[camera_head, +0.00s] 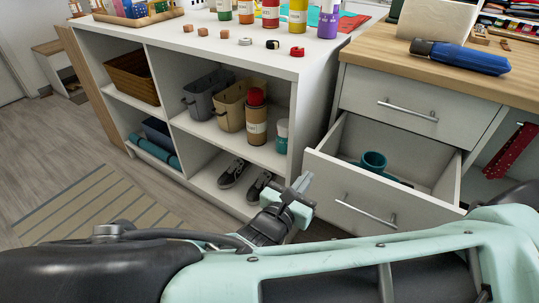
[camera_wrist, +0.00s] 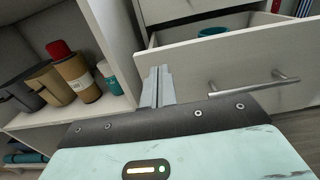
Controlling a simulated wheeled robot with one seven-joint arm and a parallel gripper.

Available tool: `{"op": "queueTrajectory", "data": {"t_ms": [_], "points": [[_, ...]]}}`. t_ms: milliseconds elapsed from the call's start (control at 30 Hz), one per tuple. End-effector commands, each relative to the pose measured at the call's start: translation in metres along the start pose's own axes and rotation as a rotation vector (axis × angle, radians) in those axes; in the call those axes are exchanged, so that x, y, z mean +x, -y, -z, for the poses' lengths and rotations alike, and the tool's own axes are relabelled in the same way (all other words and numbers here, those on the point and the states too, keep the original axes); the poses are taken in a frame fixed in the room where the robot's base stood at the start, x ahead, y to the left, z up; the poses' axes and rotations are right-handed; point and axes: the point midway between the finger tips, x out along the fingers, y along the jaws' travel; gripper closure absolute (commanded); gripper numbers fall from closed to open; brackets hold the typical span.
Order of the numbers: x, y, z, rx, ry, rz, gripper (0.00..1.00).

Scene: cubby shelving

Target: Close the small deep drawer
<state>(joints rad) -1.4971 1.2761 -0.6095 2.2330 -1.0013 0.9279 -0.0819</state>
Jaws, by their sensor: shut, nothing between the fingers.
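The open drawer (camera_head: 358,205) is the lower, deeper one in the white cabinet at the right, pulled well out. Its front panel has a silver bar handle (camera_head: 366,213), which also shows in the wrist view (camera_wrist: 254,83). A teal cup (camera_head: 374,163) lies inside the drawer. My gripper (camera_head: 302,183) is shut and empty, at the left edge of the drawer front. In the wrist view the fingertips (camera_wrist: 157,72) overlap the left end of the drawer front (camera_wrist: 210,62); I cannot tell whether they touch it.
The shallower upper drawer (camera_head: 408,105) is shut. At the left, a white cubby shelf (camera_head: 178,130) holds baskets, a tan bottle (camera_head: 255,118) and shoes (camera_head: 232,173). Floor at the left (camera_head: 60,140) is free.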

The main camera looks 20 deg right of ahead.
Motion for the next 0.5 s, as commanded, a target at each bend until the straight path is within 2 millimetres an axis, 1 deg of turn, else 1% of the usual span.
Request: {"op": "queueTrajectory", "data": {"t_ms": [33,100,200,333,500], "points": [[0.011,0.001,0.001,-0.002,0.004,0.003,1.00],[0.024,0.001,0.001,-0.002,0.003,0.004,1.00],[0.039,0.001,0.001,-0.001,0.002,0.002,1.00],[0.053,0.000,0.001,-0.001,0.000,0.001,1.00],[0.060,0.000,0.000,0.001,-0.001,0.000,1.00]]}}
